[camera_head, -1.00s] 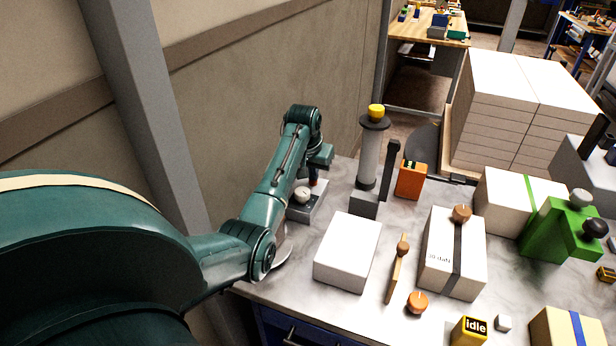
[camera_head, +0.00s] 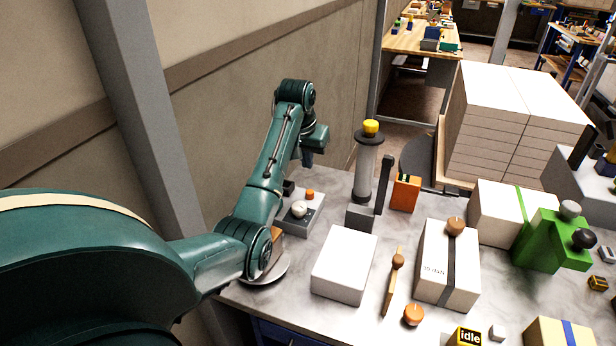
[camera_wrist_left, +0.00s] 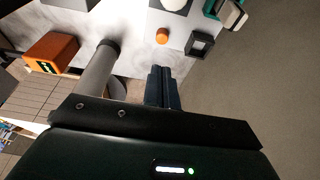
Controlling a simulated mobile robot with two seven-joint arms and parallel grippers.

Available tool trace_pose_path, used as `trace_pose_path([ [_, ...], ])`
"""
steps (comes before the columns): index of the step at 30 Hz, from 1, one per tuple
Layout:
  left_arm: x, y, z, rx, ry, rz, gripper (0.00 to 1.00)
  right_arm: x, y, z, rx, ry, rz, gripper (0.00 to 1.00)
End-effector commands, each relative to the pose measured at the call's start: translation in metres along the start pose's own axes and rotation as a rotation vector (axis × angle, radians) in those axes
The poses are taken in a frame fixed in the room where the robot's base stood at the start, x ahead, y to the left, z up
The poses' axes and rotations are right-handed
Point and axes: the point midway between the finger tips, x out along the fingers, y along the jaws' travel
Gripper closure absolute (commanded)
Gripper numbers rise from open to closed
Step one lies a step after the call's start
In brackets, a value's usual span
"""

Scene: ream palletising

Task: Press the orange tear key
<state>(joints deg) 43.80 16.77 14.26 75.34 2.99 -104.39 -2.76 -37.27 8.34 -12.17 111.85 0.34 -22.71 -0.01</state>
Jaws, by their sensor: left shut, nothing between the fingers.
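The orange tear key (camera_head: 310,194) is a small round button on a grey device (camera_head: 296,222) at the left back of the marble table. A white knob (camera_head: 298,209) sits beside it. My left gripper (camera_head: 307,162) is shut and empty, raised above and behind the key with a visible gap. In the left wrist view the shut fingers (camera_wrist_left: 162,74) point toward the orange key (camera_wrist_left: 162,36), apart from it. My right gripper is not in view.
A column with a yellow cap (camera_head: 370,128) stands right of the device, near an orange box (camera_head: 405,193). A white ream (camera_head: 344,262) lies in front. A yellow block (camera_head: 467,338) reads "idle". The wall is close on the left.

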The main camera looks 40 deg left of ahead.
Motion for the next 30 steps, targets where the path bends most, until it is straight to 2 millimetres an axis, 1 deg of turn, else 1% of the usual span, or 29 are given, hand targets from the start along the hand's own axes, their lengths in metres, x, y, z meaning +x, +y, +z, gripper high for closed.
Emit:
trace_pose_path([
  [1, -0.009, 0.0, -0.001, 0.0, 0.005, 0.0, 1.0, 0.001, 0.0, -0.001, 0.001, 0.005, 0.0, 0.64],
  [3, -0.019, 0.0, -0.001, 0.0, 0.004, 0.0, 1.0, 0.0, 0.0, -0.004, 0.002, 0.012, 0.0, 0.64],
  [6, -0.03, 0.0, -0.001, 0.001, 0.004, 0.0, 1.0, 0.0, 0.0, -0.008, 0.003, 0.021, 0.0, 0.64],
  [9, -0.035, 0.0, -0.001, 0.001, 0.003, -0.001, 1.0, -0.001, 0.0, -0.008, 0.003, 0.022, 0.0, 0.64],
  [30, -0.036, 0.0, -0.001, 0.0, 0.003, 0.0, 1.0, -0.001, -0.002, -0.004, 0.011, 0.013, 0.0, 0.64],
])
